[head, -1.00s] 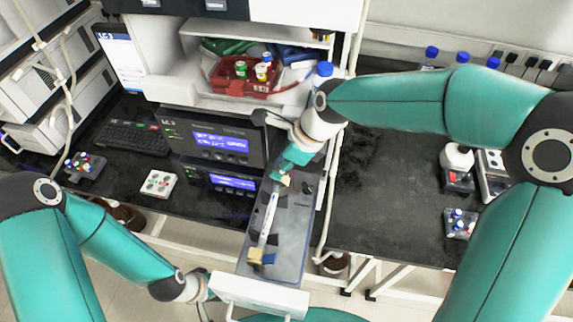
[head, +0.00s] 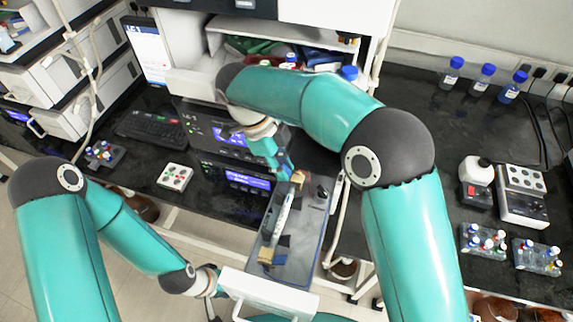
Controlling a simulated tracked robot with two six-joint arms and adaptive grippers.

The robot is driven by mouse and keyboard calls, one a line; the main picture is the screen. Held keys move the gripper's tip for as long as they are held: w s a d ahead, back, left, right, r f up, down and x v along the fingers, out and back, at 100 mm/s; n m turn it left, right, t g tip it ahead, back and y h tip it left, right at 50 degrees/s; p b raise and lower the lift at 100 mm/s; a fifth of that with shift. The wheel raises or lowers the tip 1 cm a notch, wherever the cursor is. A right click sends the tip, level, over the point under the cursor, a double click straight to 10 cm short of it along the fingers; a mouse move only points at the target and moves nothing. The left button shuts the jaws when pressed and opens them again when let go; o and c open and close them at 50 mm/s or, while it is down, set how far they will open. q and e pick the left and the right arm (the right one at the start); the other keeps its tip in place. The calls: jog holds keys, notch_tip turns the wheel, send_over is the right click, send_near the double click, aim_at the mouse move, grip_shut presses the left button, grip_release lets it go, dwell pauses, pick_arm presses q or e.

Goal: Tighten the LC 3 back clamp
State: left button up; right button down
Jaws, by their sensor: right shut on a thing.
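The LC 3 column drawer (head: 308,225) is pulled out towards me. A pale column (head: 282,213) lies along it, between a tan front clamp (head: 265,257) and a tan back clamp (head: 299,177). My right gripper (head: 286,175) points down at the far end of the column. It is shut at the back clamp, though its fingers hide most of the contact. My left gripper (head: 212,294) is low, beside the white drawer front (head: 268,291). Its fingers are too small and partly hidden to tell their state.
Modules with lit displays (head: 248,181) stand left of the drawer. A keyboard (head: 150,130) and a white vial tray (head: 174,177) are on the dark bench. Blue-capped bottles (head: 482,80) and vial racks (head: 484,240) stand at the right.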

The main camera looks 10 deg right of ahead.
jog(key=shift+a+f, duration=0.15)
jog(key=shift+f, duration=0.1)
dwell(0.3)
jog(key=c, duration=1)
grip_release()
jog(key=shift+w, duration=0.15)
jog(key=shift+c, duration=0.2)
jog(key=shift+r, duration=0.1)
jog(key=v, duration=0.7)
jog(key=shift+a, duration=0.2)
